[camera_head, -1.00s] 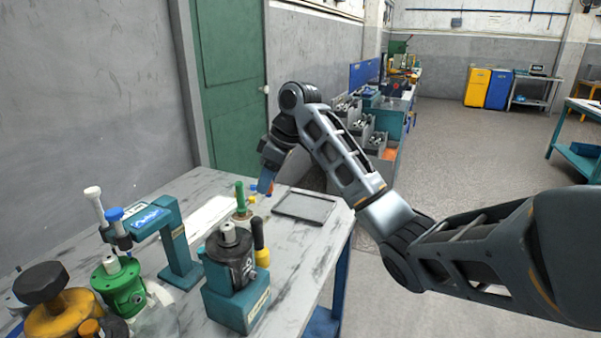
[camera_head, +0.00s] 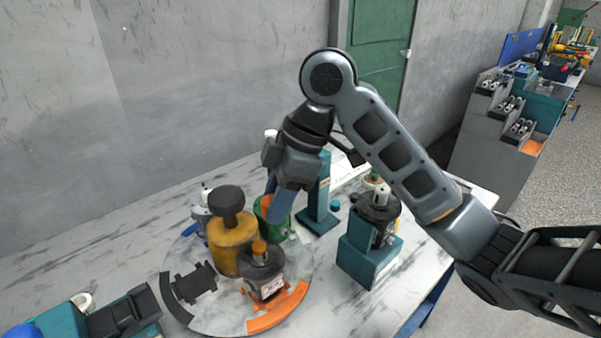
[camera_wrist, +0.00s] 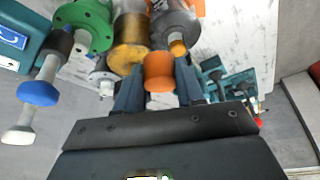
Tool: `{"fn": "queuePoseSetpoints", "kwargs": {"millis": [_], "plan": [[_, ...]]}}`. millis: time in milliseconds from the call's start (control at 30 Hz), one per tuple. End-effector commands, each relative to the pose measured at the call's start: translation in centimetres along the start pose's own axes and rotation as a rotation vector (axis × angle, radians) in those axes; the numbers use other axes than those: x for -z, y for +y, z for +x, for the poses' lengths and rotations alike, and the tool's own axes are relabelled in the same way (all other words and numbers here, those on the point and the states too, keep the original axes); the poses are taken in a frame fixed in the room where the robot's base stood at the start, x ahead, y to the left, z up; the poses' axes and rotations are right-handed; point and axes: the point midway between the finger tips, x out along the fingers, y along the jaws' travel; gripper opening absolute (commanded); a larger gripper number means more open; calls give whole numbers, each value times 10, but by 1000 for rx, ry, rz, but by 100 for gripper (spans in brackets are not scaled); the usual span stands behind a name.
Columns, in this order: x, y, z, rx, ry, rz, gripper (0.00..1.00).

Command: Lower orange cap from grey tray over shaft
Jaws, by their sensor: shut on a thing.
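My gripper (camera_head: 275,200) is shut on the orange cap (camera_head: 266,201), holding it above the round turntable. In the wrist view, the cap (camera_wrist: 158,72) sits between my two blue fingers (camera_wrist: 158,85). The green motor (camera_head: 271,228) is partly hidden behind my gripper in the head view; in the wrist view it (camera_wrist: 92,26) has a pale shaft (camera_wrist: 80,46) and stands apart from the cap. A black motor (camera_head: 376,212) with a pale shaft sits on a teal block (camera_head: 368,255) at the right. I cannot make out the grey tray now.
The turntable (camera_head: 215,310) carries a yellow cylinder with a black knob (camera_head: 229,205) and a black motor with an orange top (camera_head: 263,272), both close to my gripper. A teal press stand (camera_head: 319,205) rises just right.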

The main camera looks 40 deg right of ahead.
Motion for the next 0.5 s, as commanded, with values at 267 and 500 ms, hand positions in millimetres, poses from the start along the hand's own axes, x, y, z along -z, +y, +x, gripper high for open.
{"fn": "queuePoseSetpoints", "kwargs": {"millis": [267, 500], "plan": [[18, -30, 6, 39, 0, -94, 10], [14, -31, 16, 41, 0, -97, 10]]}}
